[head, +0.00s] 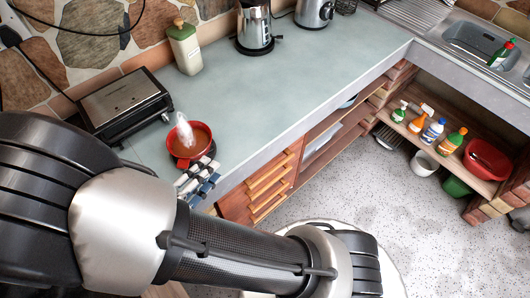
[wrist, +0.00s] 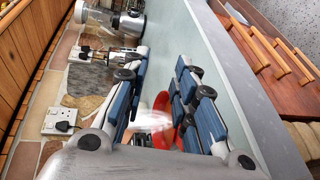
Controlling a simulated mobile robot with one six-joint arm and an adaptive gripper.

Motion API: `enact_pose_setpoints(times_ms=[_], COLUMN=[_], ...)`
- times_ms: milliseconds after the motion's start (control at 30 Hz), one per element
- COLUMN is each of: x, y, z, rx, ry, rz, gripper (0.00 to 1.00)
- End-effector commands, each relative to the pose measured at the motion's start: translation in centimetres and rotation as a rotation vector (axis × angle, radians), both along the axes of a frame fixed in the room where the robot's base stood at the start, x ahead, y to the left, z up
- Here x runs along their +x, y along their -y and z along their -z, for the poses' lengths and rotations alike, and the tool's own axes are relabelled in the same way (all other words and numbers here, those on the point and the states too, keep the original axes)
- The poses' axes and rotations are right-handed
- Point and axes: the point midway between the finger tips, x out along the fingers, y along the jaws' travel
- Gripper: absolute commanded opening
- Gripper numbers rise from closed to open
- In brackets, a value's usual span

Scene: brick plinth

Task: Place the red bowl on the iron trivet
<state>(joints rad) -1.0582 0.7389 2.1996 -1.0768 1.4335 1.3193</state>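The red bowl (head: 174,148) holds something brown, with white steam rising from it. It is at the left part of the counter, beside the toaster-like appliance. My gripper (head: 197,178) is at the bowl's near side and covers part of its lower edge. In the wrist view, the gripper's blue-padded fingers (wrist: 160,105) stand wide apart, with no object visibly clamped between them. Red parts of the bowl (wrist: 181,66) show behind the right finger, which hides much of it. I cannot make out the iron trivet; a dark patch at the bowl's right edge is unclear.
The black and steel appliance (head: 125,103) stands close left of the bowl. The middle of the counter (head: 290,75) is clear. Bottles and a red basin (head: 488,158) sit on a low shelf at right.

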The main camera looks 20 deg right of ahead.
Motion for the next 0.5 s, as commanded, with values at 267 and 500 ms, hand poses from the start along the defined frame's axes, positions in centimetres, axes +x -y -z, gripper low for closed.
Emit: enact_pose_setpoints(times_ms=[267,500], x=[-4.2,-8.5], y=[9.6,12.3], z=[-5.7,-8.8], rx=[0.397,0.855], ry=[-0.248,-0.312], rz=[0.43,0.541], gripper=[0.26,0.26])
